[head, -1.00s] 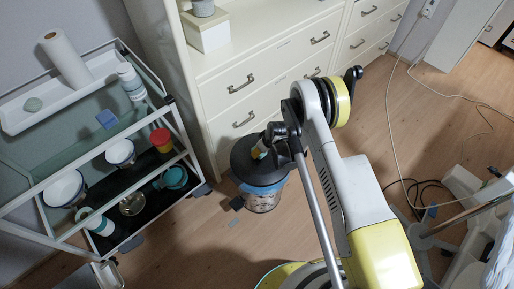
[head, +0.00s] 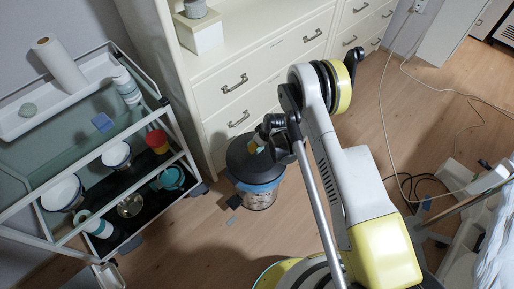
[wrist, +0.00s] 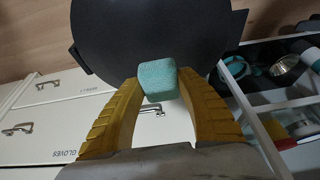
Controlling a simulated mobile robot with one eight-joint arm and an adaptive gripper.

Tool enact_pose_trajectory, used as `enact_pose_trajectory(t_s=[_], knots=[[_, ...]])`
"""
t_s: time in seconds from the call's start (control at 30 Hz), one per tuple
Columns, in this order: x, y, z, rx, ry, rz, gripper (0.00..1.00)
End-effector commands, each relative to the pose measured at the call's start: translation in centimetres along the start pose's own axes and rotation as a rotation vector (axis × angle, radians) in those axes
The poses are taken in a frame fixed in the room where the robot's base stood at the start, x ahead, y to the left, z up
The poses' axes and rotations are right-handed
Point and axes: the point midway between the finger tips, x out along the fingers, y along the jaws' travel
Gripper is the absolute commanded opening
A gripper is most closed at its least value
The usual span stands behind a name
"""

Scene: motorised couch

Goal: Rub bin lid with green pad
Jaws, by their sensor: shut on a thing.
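The bin (head: 258,193) stands on the floor in front of the white drawers, with a dark round lid (head: 240,158) and a blue liner edge under it. The dark lid (wrist: 150,30) also fills the top of the wrist view. My gripper (wrist: 158,88) is shut on the green pad (wrist: 158,78), a small teal block between its two yellow fingers. The pad overlaps the lid in the wrist view; I cannot tell whether they touch. In the head view, my gripper (head: 258,143) is over the lid, partly hidden by my arm.
A white-framed trolley (head: 100,150) with bowls, bottles and a paper roll (head: 60,63) stands at the left. White drawers (head: 250,85) are behind the bin. Cables (head: 412,180) lie on the floor at the right.

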Motion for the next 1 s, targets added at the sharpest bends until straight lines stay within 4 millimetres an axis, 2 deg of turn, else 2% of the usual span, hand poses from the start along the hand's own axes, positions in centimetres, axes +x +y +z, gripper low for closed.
enact_pose_trajectory(t_s=[0.13,0.53,0.8,1.0], knots=[[-1.0,0.0,-0.4,0.0,0.0,0.0,0.04],[-1.3,0.0,-0.5,0.0,0.0,0.0,0.04],[-3.5,0.0,-1.4,0.0,0.0,0.0,0.04],[-3.9,0.0,-1.5,0.0,0.0,0.0,0.04]])
